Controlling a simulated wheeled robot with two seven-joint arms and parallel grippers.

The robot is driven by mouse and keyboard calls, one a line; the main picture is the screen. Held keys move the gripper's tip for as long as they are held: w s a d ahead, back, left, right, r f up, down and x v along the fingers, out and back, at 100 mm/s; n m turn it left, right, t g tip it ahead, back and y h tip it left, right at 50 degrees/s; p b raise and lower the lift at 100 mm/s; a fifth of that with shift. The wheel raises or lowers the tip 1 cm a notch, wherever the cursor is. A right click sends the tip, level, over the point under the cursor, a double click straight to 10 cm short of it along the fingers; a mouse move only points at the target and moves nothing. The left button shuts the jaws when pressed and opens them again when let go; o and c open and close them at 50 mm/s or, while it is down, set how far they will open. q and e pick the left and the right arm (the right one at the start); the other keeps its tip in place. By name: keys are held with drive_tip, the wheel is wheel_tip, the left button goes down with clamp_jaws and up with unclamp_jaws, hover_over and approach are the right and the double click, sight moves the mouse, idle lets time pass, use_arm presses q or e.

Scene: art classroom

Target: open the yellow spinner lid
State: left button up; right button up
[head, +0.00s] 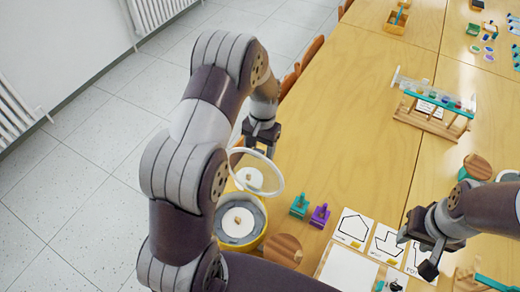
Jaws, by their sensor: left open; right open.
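The yellow spinner (259,238) is a round yellow tub with a grey inside, on the near left part of the table. A white disc (238,222) with a small wooden piece on it lies inside. A pale ring-shaped lid (281,183) stands tilted up at the tub's far side, with another white disc showing through it. My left gripper (261,150) is open just above and behind the lid's upper rim; I cannot tell whether it touches. My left arm hides the tub's left side. My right gripper (415,254) is open above the drawing cards, far from the spinner.
Teal and purple stamps (319,216) stand right of the spinner. A round wooden piece (283,249), white paper (346,272) and shape cards (353,228) lie nearby. A wooden rack (432,122) stands farther back. The table's middle is clear; chairs line its left edge.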

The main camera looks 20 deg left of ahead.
use_arm(q)
wheel_tip(320, 180, up, 12)
drive_tip(key=w+p, duration=0.1)
drive_tip(key=p, duration=0.2)
drive_tip(key=shift+w+d+p, duration=0.2)
drive_tip(key=shift+w+p, duration=0.2)
